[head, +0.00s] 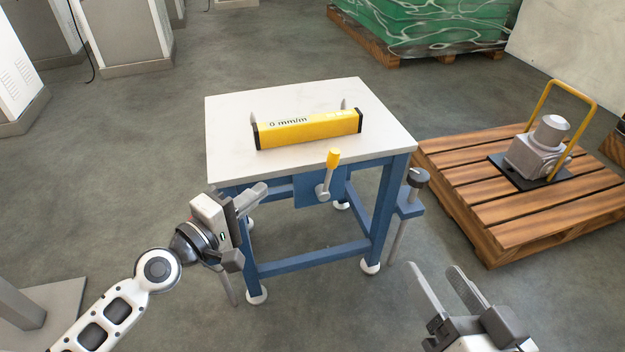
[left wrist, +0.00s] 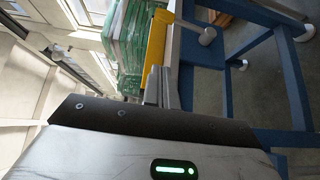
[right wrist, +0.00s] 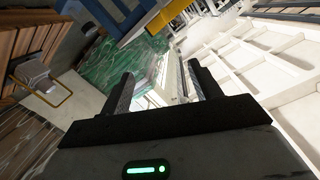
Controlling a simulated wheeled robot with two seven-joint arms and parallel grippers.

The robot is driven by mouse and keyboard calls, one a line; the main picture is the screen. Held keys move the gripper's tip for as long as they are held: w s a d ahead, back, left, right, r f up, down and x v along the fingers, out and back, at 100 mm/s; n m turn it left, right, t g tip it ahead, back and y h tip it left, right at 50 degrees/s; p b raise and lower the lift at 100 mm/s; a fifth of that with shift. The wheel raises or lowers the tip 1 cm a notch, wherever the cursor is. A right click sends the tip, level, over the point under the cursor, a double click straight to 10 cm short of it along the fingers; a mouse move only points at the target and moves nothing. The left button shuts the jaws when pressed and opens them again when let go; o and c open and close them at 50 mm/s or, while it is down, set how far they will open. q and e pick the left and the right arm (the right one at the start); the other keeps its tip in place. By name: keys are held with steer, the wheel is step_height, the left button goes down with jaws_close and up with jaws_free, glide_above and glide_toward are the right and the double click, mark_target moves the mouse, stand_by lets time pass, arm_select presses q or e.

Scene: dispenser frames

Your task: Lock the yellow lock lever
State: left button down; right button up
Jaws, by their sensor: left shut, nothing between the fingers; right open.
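The yellow lock lever (head: 333,158) is a yellow handle on a grey arm, fixed to the blue front of a small table. In the head view the handle points up, just in front of the tabletop edge. My left gripper (head: 263,190) is shut and empty, left of the lever and apart from it. Its closed fingers show in the left wrist view (left wrist: 161,88), where a grey arm with a round pivot (left wrist: 207,36) lies beyond them. My right gripper (head: 433,268) is open and empty, low at right and well away from the lever; it also shows in the right wrist view (right wrist: 163,80).
A white tabletop (head: 235,160) on a blue frame carries a yellow level-like bar (head: 308,129) marked "0 mm/mm". A dark-knobbed clamp post (head: 417,178) stands at the table's right corner. A wooden pallet (head: 470,190) with a grey machine is at right. Floor in front is clear.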

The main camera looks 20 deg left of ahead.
mark_target(328, 175)
arm_select(q)
steer(key=shift+r, duration=0.1)
steer(key=p+x, duration=0.1)
steer(key=x, duration=0.8)
steer(key=shift+w+d, duration=0.2)
steer(key=shift+w, duration=0.1)
steer(key=shift+w+d, duration=0.35)
steer(key=shift+d, duration=0.2)
steer(key=shift+w+d, duration=0.3)
steer(key=shift+d, duration=0.3)
steer(key=shift+w+d+f, duration=0.25)
steer(key=shift+w+d, duration=0.1)
steer(key=shift+d, duration=0.35)
steer(key=shift+r+p, duration=0.1)
steer(key=shift+p, duration=0.25)
